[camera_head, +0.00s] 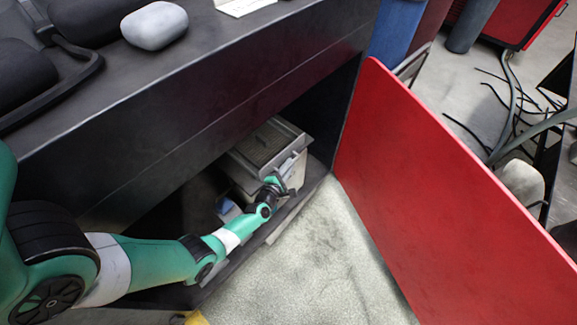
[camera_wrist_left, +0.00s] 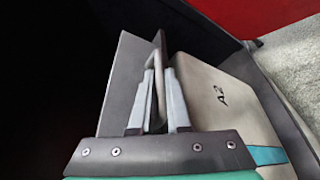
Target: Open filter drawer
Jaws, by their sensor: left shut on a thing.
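The filter drawer (camera_head: 302,162) is a pale grey box with a dark ribbed top, inside a dark cabinet. My left gripper (camera_head: 277,186) is at the front of the box, low in the cabinet opening. In the left wrist view its two fingers (camera_wrist_left: 160,82) are shut on a thin upright handle (camera_wrist_left: 159,50). The head view hides most of the grip behind my wrist. My right gripper is not in view.
The cabinet's red door (camera_head: 430,190) stands wide open on the right. The dark cabinet top (camera_head: 190,85) overhangs the opening. Bare concrete floor (camera_head: 325,255) lies in front. Loose cables (camera_head: 515,110) lie beyond the door.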

